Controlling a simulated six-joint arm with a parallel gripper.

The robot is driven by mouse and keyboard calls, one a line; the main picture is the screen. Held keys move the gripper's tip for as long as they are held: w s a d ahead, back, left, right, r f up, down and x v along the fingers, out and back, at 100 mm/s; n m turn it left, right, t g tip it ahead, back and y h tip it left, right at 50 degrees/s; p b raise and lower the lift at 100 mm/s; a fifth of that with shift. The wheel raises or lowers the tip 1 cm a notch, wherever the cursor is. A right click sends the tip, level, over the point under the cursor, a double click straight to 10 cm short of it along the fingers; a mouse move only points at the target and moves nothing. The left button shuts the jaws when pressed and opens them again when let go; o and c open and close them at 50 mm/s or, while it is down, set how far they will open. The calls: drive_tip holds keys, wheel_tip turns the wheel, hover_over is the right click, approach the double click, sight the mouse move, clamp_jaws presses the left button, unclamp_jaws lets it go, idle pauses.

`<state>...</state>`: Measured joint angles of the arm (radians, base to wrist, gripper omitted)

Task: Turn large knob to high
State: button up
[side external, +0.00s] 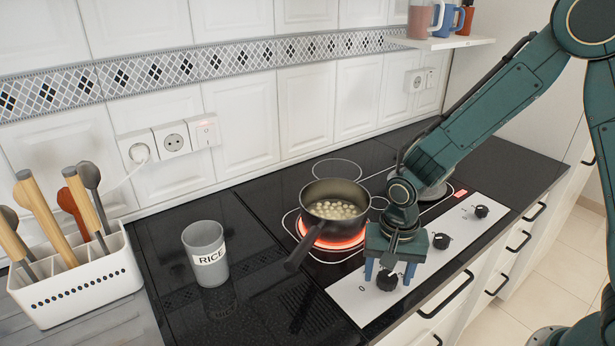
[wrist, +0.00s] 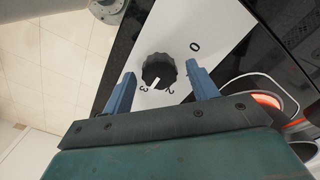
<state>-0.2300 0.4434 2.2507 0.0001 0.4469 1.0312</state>
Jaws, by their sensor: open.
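The large black knob (side external: 387,280) is the nearest knob on the white panel at the front of the hob. In the wrist view the knob (wrist: 159,68) lies between the blue fingers of my gripper (wrist: 161,71). Its white pointer faces the gripper side, between two printed marks that are hard to read, nearer the left one. A printed 0 stands to the upper right. In the side view my gripper (side external: 390,272) points down over the knob, fingers apart on either side. A visible gap separates each finger from the knob, and the gripper is not closed on it.
Two smaller knobs (side external: 441,241) (side external: 481,211) sit farther along the panel. A dark pan (side external: 335,188) of pale round food stands on a glowing red burner (side external: 318,237), close to my gripper. A RICE cup (side external: 206,252) and a utensil holder (side external: 88,280) are at left.

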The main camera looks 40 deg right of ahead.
sight(389, 276)
drive_tip(key=shift+r, duration=0.15)
wheel_tip(389, 276, up, 14)
drive_tip(key=shift+f, duration=0.25)
idle(0.5)
drive_tip(key=shift+r, duration=0.1)
drive_tip(key=s+d+r+n+t, duration=0.2)
drive_tip(key=s+d+r+n, duration=0.2)
drive_tip(key=s, duration=0.4)
drive_tip(key=s+d+r+n+t, duration=0.3)
drive_tip(key=s+d+r+n, duration=0.1)
drive_tip(key=s, duration=0.3)
drive_tip(key=shift+s+r+n+t, duration=0.3)
drive_tip(key=shift+s+r+n, duration=0.1)
drive_tip(key=shift+r+n, duration=0.3)
